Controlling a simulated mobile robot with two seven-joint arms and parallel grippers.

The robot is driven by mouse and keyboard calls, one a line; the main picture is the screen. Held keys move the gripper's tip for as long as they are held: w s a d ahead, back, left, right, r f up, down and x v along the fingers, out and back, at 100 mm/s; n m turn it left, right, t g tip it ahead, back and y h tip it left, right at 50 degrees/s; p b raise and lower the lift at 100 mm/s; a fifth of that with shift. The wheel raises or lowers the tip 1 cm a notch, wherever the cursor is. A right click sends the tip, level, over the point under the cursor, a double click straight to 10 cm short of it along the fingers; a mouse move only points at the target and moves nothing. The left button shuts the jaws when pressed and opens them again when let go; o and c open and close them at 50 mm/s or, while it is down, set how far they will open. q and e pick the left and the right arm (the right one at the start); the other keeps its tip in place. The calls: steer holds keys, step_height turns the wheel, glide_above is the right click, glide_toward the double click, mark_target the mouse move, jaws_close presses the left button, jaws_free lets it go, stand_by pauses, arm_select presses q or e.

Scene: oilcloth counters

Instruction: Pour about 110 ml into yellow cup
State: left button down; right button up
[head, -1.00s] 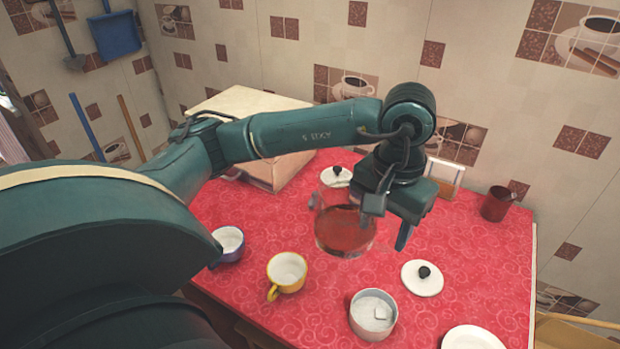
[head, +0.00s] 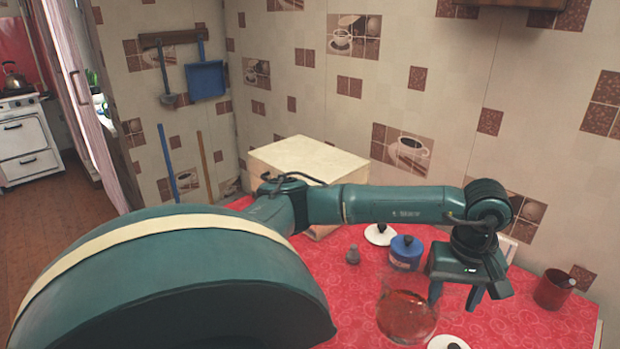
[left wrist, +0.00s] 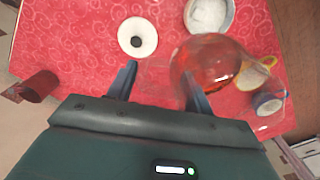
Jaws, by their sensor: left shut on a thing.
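A clear glass jug (head: 407,316) with red-brown liquid is beside my left gripper (head: 458,293) above the red tablecloth. It also shows in the left wrist view (left wrist: 208,62), against one finger. My left gripper (left wrist: 160,92) is shut on the jug, with its fingers some way apart; the grip itself is hard to make out. The yellow cup (left wrist: 265,66) shows in the left wrist view at the right, partly behind the jug's glass. I cannot see its inside clearly. The head view does not show it now. My right gripper is not in view.
A blue jar (head: 405,254), a white lid (head: 379,235) and a small grey object (head: 352,255) stand behind the jug. A red mug (head: 553,289) is at right, a box (head: 308,157) at the back. A purple-blue cup (left wrist: 268,102) is beside the yellow cup.

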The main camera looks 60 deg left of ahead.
mark_target(409, 277)
arm_select(q)
steer(key=a+f+n+b, duration=0.1)
steer(key=a+f+n, duration=0.4)
steer(key=a+n, duration=0.4)
steer(key=a+f+n, duration=0.6)
steer(key=a+n, duration=0.4)
steer(key=a, duration=0.5)
steer(key=shift+s+a+f+b, duration=0.2)
steer(key=shift+f+b, duration=0.05)
steer(key=shift+b, duration=0.15)
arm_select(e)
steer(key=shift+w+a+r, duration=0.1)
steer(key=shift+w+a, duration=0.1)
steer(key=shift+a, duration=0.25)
